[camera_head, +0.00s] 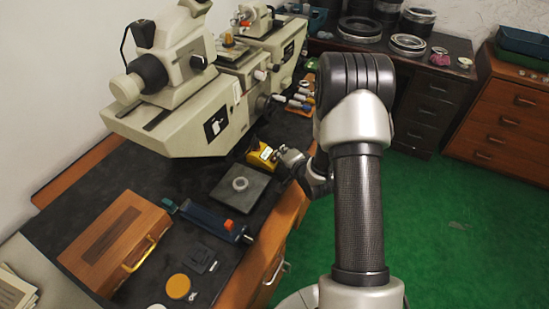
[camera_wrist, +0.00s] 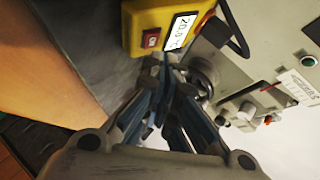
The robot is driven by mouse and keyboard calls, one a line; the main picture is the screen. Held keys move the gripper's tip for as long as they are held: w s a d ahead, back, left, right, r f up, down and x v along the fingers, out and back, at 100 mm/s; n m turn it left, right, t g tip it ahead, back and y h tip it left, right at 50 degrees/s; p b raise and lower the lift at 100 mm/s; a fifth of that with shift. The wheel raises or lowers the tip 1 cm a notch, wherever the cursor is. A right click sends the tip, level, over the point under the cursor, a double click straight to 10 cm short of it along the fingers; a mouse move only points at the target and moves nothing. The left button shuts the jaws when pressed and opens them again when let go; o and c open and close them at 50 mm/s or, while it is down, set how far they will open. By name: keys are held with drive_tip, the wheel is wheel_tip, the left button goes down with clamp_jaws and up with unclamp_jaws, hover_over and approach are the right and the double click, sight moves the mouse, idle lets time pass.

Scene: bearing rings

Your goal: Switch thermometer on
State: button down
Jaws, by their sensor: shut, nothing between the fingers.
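The thermometer is a yellow box with a black cable in the wrist view (camera_wrist: 203,8). It also shows on the bench in the head view (camera_head: 262,152), beside the machine. In the head view my gripper (camera_head: 280,155) is right beside the thermometer.
A large beige measuring machine (camera_head: 180,125) stands behind the thermometer. A blue tool (camera_head: 210,222), a wooden box (camera_head: 115,240) and a yellow disc (camera_head: 178,286) lie nearer on the bench.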

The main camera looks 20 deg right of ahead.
wheel_tip(320, 180, up, 5)
drive_tip(key=s+d+p, duration=0.1)
drive_tip(key=s+p, duration=0.1)
drive_tip(key=p, duration=0.1)
drive_tip(key=shift+d+r+p, duration=0.2)
drive_tip(key=shift+d+p, duration=0.1)
drive_tip(key=shift+p, duration=0.05)
idle(0.4)
drive_tip(key=s+a+r+n+g+h, duration=0.15)
drive_tip(key=s+a+r+n, duration=0.3)
drive_tip(key=r, duration=0.45)
drive_tip(key=s+a+r+n+g, duration=0.3)
drive_tip(key=s+r, duration=0.2)
drive_tip(key=r, duration=0.4)
drive_tip(key=s+a+r+n+g, duration=0.1)
drive_tip(key=s+a+n, duration=0.1)
drive_tip(key=s, duration=0.5)
drive_tip(key=s+a+r+n+g+y, duration=0.1)
drive_tip(key=s+a+r+n, duration=0.1)
drive_tip(key=s+a, duration=0.3)
drive_tip(key=s+a+r+n+g+y, duration=0.1)
drive_tip(key=s+a+r+n, duration=0.1)
drive_tip(key=s, duration=0.9)
drive_tip(key=shift+a+r+n+g, duration=0.2)
drive_tip(key=shift+a+n+g, duration=0.15)
drive_tip(key=shift+a, duration=0.5)
